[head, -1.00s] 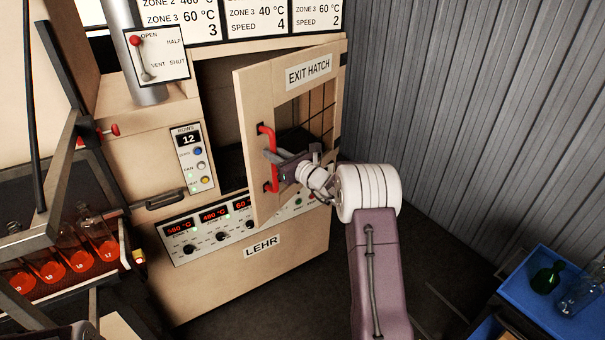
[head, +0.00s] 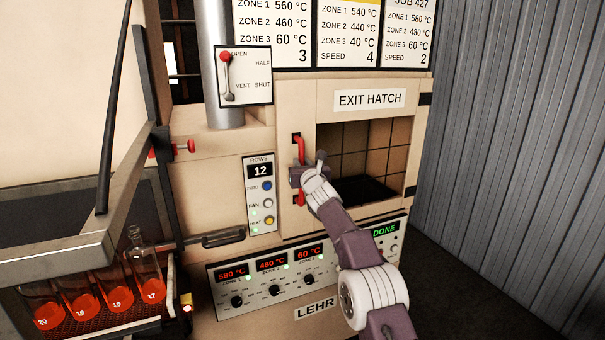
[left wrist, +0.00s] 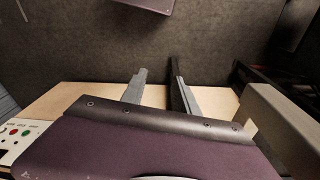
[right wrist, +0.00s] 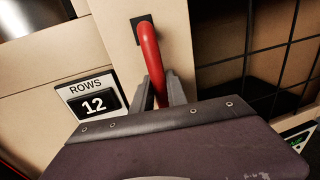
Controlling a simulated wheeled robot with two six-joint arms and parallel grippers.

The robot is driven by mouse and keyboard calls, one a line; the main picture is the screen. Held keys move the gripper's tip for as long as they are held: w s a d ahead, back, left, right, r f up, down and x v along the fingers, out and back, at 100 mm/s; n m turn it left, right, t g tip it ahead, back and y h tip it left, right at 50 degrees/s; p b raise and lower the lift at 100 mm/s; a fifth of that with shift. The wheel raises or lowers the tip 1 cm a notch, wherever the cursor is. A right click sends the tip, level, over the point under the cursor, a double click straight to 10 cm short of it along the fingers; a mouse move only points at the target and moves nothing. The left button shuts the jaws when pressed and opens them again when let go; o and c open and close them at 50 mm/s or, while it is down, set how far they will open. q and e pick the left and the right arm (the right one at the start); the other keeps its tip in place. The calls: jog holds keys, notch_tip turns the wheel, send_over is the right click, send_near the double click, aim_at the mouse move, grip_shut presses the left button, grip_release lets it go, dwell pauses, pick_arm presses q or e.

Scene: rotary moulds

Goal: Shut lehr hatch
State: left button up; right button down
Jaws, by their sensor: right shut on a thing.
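The exit hatch (head: 371,98) is a beige door with a barred window, hinged on its right side. It lies flush or nearly flush with the lehr front (head: 262,323); I cannot make out a gap. Its red upright handle (head: 299,148) is on its left side and shows close up in the right wrist view (right wrist: 150,57). My right gripper (head: 300,177) is shut on this handle, its fingers (right wrist: 160,92) on either side of the bar. My left gripper (left wrist: 160,85) is outside the head view; its fingers stand apart with nothing seen between them.
A control panel (head: 225,302) with a green DONE display sits below the hatch. A rows panel (head: 261,192) and a lever plate (head: 244,75) are to the left. Orange-filled bottles (head: 115,295) stand at lower left. A corrugated wall (head: 510,150) stands right.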

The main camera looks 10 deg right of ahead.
pick_arm(q)
jog(key=shift+w+a+f, duration=0.1)
jog(key=shift+w+f, duration=0.1)
pick_arm(e)
jog(key=shift+r, duration=0.3)
jog(key=shift+w, duration=0.15)
jog(key=c, duration=1.6)
grip_release()
jog(key=shift+w+a, duration=0.1)
jog(key=shift+a, duration=0.05)
pick_arm(q)
jog(key=shift+w+f, duration=0.1)
jog(key=shift+w, duration=0.1)
pick_arm(e)
jog(key=shift+w+f, duration=0.15)
jog(key=shift+f, duration=0.05)
pick_arm(q)
jog(key=shift+f, duration=0.1)
pick_arm(e)
jog(key=shift+f, duration=0.15)
